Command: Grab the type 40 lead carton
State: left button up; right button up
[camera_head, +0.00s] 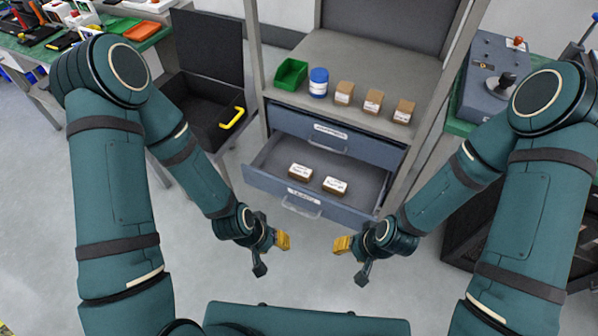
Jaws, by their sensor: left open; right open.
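Two small brown cartons with white labels lie in the open lower drawer (262,178): a left carton (300,171) and a right carton (335,186). Three more brown cartons stand on the shelf above: a left one (344,93), a middle one (373,102) and a right one (404,112). Their labels are too small to read, so I cannot tell which is type 40. My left gripper (270,255) and my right gripper (352,260) are open and empty, in front of the drawer and apart from all cartons.
A green bin (291,74) and a blue-and-white jar (319,82) stand on the shelf (345,55). The upper drawer (335,138) is shut. An open black case (195,110) with a yellow handle is at left. A joystick box (492,75) is at right.

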aim_at(331, 185)
jog(key=i+j+z, duration=0.7)
jog(key=i+j, duration=0.05)
jog(key=i, duration=0.05)
